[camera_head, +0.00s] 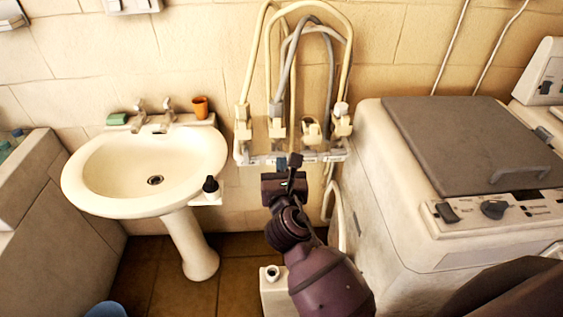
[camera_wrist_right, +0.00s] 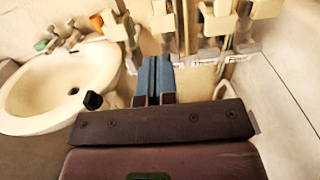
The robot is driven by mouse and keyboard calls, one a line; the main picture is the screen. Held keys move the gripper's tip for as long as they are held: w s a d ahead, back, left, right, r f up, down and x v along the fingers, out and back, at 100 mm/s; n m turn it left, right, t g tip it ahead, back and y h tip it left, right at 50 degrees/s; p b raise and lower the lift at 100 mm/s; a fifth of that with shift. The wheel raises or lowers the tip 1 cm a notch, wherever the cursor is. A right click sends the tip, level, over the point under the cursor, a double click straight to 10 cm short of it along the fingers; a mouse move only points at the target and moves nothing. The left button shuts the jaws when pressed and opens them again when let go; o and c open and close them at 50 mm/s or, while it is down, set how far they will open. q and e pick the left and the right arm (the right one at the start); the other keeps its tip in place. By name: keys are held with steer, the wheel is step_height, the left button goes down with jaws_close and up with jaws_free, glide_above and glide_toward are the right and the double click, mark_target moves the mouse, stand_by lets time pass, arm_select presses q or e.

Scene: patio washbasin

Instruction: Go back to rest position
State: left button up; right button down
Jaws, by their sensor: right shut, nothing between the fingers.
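My right gripper (camera_head: 291,164) is shut and empty in the head view, in front of the lower edge of the hose panel. Its two blue fingers show pressed together in the right wrist view (camera_wrist_right: 156,80). The hose panel (camera_head: 262,140), with several cream and grey hoses and valves, is on the wall behind it. I cannot tell from these views whether the fingers touch the panel. My left gripper is not in view.
A white pedestal washbasin (camera_head: 90,195) stands at left, with a green soap (camera_head: 116,119), an orange cup (camera_head: 200,107) and a dark-topped bottle (camera_head: 210,185). A washing machine (camera_head: 385,200) with a grey lid stands close at right. Floor shows below the basin.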

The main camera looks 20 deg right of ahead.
stand_by(0.4)
steer(key=s+d+f+m+g+y, duration=0.2)
steer(key=s+d+f+m, duration=0.3)
steer(key=s+f+m, duration=0.5)
steer(key=s+d+f+m+g+y, duration=0.2)
steer(key=s+d+f+m, duration=0.3)
steer(key=m, duration=1.6)
steer(key=s+f+g, duration=0.1)
steer(key=s+f, duration=0.4)
steer(key=s, duration=0.1)
steer(key=shift+s+d+f+m+g+y, duration=0.15)
steer(key=shift+f+m+g+y, duration=0.25)
steer(key=c, duration=1.8)
jaws_free()
steer(key=shift+c, duration=0.2)
